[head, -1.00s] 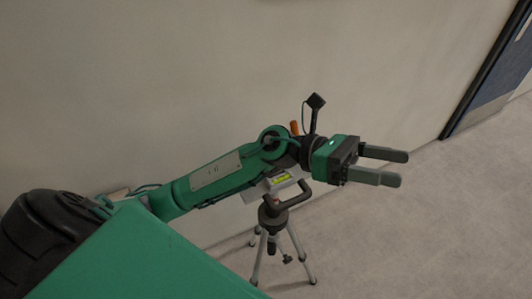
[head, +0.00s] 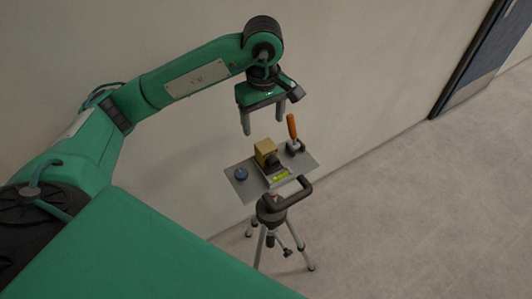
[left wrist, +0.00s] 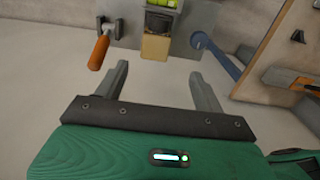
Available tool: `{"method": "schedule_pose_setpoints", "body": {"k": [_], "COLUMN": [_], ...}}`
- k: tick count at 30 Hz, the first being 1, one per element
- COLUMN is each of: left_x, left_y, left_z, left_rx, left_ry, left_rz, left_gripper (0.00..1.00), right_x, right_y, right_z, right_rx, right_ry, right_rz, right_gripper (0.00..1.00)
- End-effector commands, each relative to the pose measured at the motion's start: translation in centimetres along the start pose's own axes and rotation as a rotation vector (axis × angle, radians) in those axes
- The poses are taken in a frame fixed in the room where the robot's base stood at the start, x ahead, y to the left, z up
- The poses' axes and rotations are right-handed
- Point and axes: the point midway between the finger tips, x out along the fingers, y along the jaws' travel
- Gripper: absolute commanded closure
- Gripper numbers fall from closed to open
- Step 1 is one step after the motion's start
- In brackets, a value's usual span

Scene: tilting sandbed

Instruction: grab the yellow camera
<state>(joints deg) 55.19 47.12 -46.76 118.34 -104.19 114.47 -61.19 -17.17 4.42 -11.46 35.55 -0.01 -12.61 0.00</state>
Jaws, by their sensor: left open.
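The yellow camera (head: 265,152), a small boxy thing with a dark front part, sits on a grey plate (head: 305,162) on top of a tripod. It also shows in the left wrist view (left wrist: 155,46), at the top middle, beyond the fingertips. My left gripper (head: 263,124) points down above and slightly behind the camera, apart from it. Its two fingers (left wrist: 160,78) are spread with nothing between them. My right gripper is not in view.
A green level (head: 281,175) and a black handle (head: 290,195) are in front. A wall stands behind; floor at right is clear.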

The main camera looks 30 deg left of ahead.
Motion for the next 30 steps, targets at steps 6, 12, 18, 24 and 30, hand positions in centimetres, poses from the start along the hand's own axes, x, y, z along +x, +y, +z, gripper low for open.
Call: {"method": "schedule_pose_setpoints", "body": {"k": [6, 12, 18, 24, 30], "left_x": [3.4, 6.4, 7.7, 9.2, 11.7], "left_y": [-0.1, 0.0, 0.1, 0.4, 0.7], "left_z": [0.2, 0.2, 0.2, 0.6, 0.7], "left_rx": [0.0, 0.0, 0.0, 0.001, 0.0], "left_ry": [-0.006, -0.006, -0.005, -0.008, -0.007], "left_rz": [-0.006, -0.003, 0.0, -0.005, -0.003], "left_gripper": [0.3, 0.3, 0.3, 0.3, 0.3], "right_x": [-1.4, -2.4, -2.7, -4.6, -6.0], "right_y": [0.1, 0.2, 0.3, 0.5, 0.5], "right_z": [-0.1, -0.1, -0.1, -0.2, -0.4], "right_rx": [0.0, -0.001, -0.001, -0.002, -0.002], "right_ry": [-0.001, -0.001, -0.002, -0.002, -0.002], "right_rz": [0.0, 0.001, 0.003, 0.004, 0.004], "right_gripper": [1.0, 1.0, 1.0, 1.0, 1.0]}}
